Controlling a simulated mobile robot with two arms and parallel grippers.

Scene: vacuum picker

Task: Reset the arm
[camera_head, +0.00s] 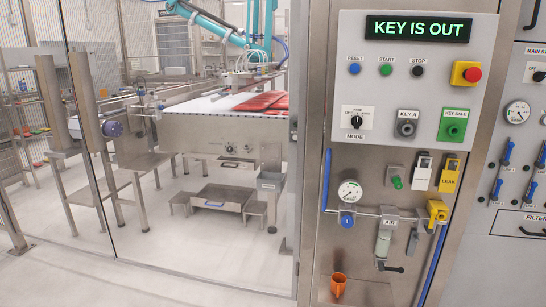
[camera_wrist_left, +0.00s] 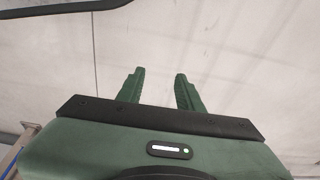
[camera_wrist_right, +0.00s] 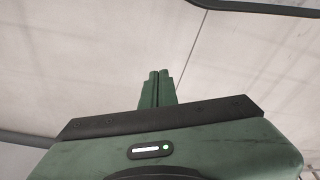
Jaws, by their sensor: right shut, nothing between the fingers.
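Neither arm shows in the head view. In the left wrist view my left gripper (camera_wrist_left: 160,92) has its two green fingers apart, with nothing between them. In the right wrist view my right gripper (camera_wrist_right: 157,78) has its fingers together, with nothing held. Both wrist views look onto a pale, bare surface. In the head view a teal picker arm (camera_head: 207,20) reaches over a conveyor (camera_head: 200,107) behind a clear panel. A control panel (camera_head: 410,88) on the right shows "KEY IS OUT" on its display (camera_head: 418,28).
The panel carries a blue RESET button (camera_head: 354,68), a green START button (camera_head: 386,69), a red emergency stop (camera_head: 472,74) and a MODE knob (camera_head: 357,122). Below are a gauge (camera_head: 350,192), a yellow valve part (camera_head: 437,212) and an orange cup (camera_head: 338,285). The cell floor (camera_head: 160,280) is mostly clear.

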